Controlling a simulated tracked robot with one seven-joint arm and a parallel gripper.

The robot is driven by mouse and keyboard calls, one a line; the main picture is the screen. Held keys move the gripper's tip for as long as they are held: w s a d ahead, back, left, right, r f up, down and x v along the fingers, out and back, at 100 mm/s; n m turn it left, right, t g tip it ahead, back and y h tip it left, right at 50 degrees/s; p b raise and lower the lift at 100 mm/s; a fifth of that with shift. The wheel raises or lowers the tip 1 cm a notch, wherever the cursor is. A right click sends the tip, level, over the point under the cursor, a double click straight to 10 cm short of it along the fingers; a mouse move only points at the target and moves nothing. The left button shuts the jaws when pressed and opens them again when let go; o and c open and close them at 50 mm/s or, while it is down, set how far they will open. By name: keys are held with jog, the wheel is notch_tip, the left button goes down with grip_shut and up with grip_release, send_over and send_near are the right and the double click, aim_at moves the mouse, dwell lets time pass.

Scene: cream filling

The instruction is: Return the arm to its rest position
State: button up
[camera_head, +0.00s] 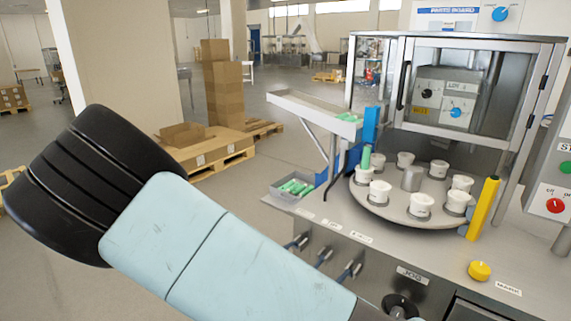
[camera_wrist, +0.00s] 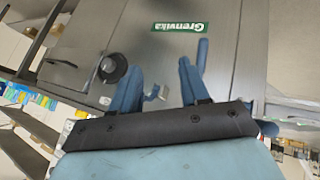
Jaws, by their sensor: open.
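My light blue arm with its black joint cap crosses the lower left of the head view, in front of the machine. My gripper is out of sight in that view. In the wrist view my gripper (camera_wrist: 158,70) shows two blue fingers standing apart, with nothing held between them. They face a grey metal cabinet front (camera_wrist: 225,75) with a green Grenvika label (camera_wrist: 179,28). A round black knob (camera_wrist: 112,68) appears beside the left finger; contact with it cannot be told.
The machine's round turntable (camera_head: 407,215) carries several white cups (camera_head: 380,191). A yellow post (camera_head: 483,208) and a yellow button (camera_head: 479,271) stand at its right. A grey bin (camera_head: 292,188) holds green tubes. Stacked cartons (camera_head: 223,85) stand behind; open floor lies at left.

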jog(key=d+r+n+g+y, duration=0.1)
jog(key=d+r+y, duration=0.25)
jog(key=r, duration=0.45)
jog(key=s+d+r+n+y, duration=0.15)
jog(key=d+r, duration=0.25)
jog(key=r, duration=0.4)
jog(key=d+r+n+g+y, duration=0.1)
jog(key=d+r+n+y, duration=0.2)
jog(key=r, duration=0.5)
jog(key=s+d+r+n+t, duration=0.1)
jog(key=s+d+r+t, duration=0.1)
jog(key=s+d+r, duration=0.3)
jog(key=s+d+r+n+t, duration=0.1)
jog(key=s+d+r+t, duration=0.2)
jog(key=r, duration=0.7)
jog(key=s+d, duration=0.2)
jog(key=s, duration=0.2)
jog(key=shift+d+r+n+t, duration=0.3)
jog(key=shift+d+n, duration=0.05)
jog(key=shift+d, duration=0.05)
